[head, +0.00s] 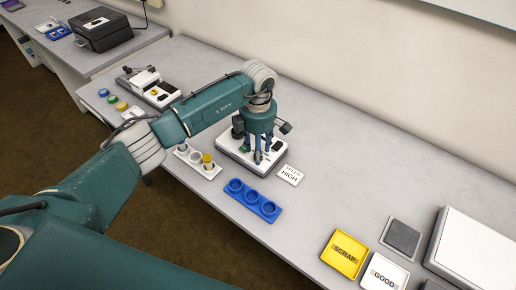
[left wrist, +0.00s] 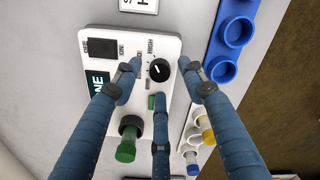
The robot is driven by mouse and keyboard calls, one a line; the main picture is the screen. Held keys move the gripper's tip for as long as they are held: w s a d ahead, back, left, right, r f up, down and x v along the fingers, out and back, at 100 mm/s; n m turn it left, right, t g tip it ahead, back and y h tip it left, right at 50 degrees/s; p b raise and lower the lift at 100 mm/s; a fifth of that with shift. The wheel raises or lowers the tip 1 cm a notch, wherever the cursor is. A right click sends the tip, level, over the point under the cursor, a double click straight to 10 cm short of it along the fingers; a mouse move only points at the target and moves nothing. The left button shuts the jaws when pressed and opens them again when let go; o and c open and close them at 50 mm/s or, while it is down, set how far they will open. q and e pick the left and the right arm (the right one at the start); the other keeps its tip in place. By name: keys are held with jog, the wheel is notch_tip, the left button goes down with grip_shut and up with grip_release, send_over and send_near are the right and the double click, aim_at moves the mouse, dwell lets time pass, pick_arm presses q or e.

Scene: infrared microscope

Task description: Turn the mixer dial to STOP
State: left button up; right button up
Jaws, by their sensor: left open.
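The mixer (head: 230,152) is a white box on the bench, partly hidden under my left gripper in the head view. In the left wrist view, its white panel (left wrist: 172,48) carries a round black dial (left wrist: 159,70) with a white mark. The word HIGH is printed beside the dial; I cannot clearly read the other labels or the mark's exact setting. My left gripper (head: 257,157) is open above the panel, pointing down. In the left wrist view, its blue fingers (left wrist: 161,76) are spread around the dial; contact cannot be told. My right gripper is not in view.
A SPEED HIGH card (head: 289,175) and a blue three-ring rack (head: 254,201) lie close to the mixer. A white rack (head: 208,172) holds vials. A green knob-like part (left wrist: 128,140) stands on the mixer. Yellow SCRAP (head: 344,254) and white GOOD (head: 384,273) trays are at right.

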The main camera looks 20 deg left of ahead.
pick_arm(q)
jog(key=shift+f, duration=0.75)
grip_shut()
